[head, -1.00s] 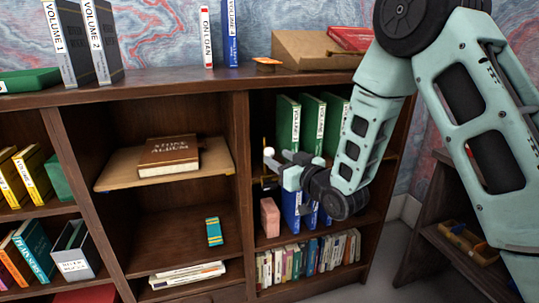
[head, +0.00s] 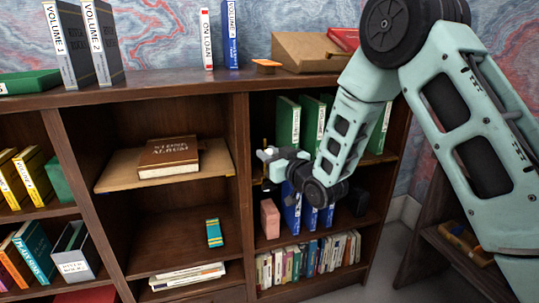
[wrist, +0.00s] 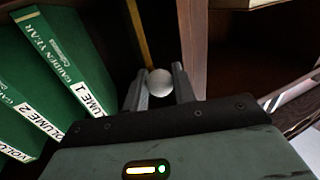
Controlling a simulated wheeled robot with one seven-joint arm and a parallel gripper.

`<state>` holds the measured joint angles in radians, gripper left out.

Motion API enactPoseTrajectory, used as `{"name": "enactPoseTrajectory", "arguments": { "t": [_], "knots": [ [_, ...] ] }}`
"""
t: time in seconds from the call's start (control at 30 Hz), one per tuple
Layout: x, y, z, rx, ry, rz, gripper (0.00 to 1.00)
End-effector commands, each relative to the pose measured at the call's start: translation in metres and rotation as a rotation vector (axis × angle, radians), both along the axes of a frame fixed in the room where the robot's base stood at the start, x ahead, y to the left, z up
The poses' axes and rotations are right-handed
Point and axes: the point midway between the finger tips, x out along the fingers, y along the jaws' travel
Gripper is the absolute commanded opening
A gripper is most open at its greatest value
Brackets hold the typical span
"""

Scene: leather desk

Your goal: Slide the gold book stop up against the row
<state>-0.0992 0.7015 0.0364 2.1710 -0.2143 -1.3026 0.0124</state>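The gold book stop (wrist: 143,30) shows in the wrist view as a thin gold upright beside the row, with a round white knob (wrist: 160,82) near it. My gripper (wrist: 160,75) has one finger on each side of the knob. The knob fills most of the gap; I cannot tell if the fingers press on it. In the head view my gripper (head: 264,156) is at the left end of the upper right compartment and hides much of the stop. The row of green volumes (head: 288,122) stands to its right; the wrist view shows them on the left, leaning in the picture.
A wooden upright (head: 240,140) borders the compartment closely on the left. Below are a pink block (head: 270,218), blue books (head: 291,210) and a row of small books (head: 300,262). A brown album (head: 168,157) lies on the left shelf board.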

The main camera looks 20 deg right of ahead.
Motion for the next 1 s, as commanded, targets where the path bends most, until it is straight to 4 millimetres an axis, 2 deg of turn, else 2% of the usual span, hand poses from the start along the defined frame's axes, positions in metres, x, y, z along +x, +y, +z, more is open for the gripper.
{"name": "enactPoseTrajectory", "arguments": {
  "t": [0.17, 0.27, 0.37, 0.47, 1.0],
  "knots": [
    [0.0, -0.01, -0.001, -0.001, 0.0, -0.001, 0.0],
    [0.0, -0.025, -0.002, -0.001, 0.001, -0.003, 0.0],
    [0.0, -0.049, -0.002, -0.002, 0.0, -0.005, 0.0],
    [0.0, -0.08, -0.002, -0.002, 0.0, -0.007, 0.0],
    [-0.001, -0.268, 0.0, -0.002, 0.001, -0.007, 0.0]
  ]
}}
